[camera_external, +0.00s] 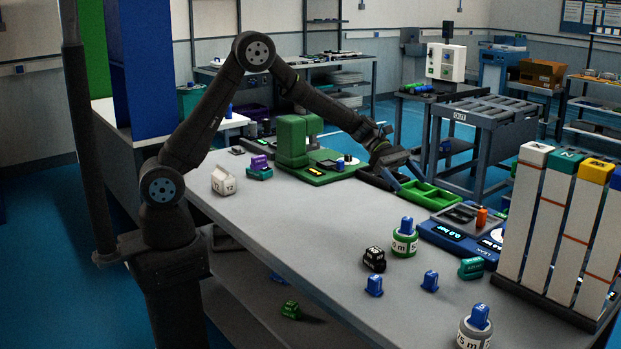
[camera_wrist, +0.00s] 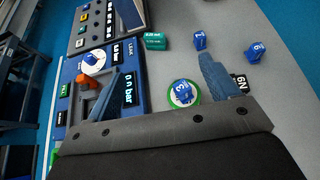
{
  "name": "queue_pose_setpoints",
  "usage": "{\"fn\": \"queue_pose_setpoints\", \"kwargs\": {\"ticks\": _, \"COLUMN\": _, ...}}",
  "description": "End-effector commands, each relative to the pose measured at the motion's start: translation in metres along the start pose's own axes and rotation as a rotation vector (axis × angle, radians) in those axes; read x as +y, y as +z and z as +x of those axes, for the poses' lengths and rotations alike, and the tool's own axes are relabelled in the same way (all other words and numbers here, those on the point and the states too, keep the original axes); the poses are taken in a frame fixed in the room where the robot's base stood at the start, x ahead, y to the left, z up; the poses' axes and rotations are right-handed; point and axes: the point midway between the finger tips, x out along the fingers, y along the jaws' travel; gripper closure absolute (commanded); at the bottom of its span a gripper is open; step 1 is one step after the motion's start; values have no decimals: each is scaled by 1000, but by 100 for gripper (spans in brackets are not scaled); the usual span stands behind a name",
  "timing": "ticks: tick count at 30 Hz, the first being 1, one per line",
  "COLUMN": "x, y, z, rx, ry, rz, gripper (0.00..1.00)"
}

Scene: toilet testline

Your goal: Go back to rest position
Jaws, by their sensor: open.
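My gripper (camera_external: 407,175) is out at the end of my stretched arm, above the far side of the grey table (camera_external: 300,222). In the wrist view its two blue fingers (camera_wrist: 160,85) are wide apart with nothing held between them. A round green-and-white piece with a blue top (camera_wrist: 183,93) shows near the right finger, below the gripper and apart from it. The same piece (camera_external: 404,240) stands upright on the table in the external view. A blue test panel (camera_external: 450,236) lies beside it, and it also shows in the wrist view (camera_wrist: 125,58).
A green device (camera_external: 292,140) stands behind the arm's reach, with a green tray (camera_external: 432,195) nearby. Small blue blocks (camera_external: 374,285), a black block (camera_external: 374,259) and a teal block (camera_external: 471,268) stand on the front table. Tall white columns (camera_external: 527,215) rise at right. The table's middle is clear.

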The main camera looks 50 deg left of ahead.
Motion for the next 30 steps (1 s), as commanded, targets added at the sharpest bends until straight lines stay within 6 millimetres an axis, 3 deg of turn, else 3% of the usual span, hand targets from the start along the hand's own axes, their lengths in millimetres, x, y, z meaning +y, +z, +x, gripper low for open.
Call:
{"fn": "queue_pose_setpoints", "kwargs": {"ticks": 18, "x": -6, "y": -57, "z": -110, "rx": -3, "ry": 82, "rz": -45, "gripper": 20}}
{"fn": "queue_pose_setpoints", "kwargs": {"ticks": 24, "x": -12, "y": -69, "z": -135, "rx": -7, "ry": 100, "rz": -56, "gripper": 20}}
{"fn": "queue_pose_setpoints", "kwargs": {"ticks": 30, "x": -16, "y": -75, "z": -145, "rx": -8, "ry": 109, "rz": -59, "gripper": 20}}
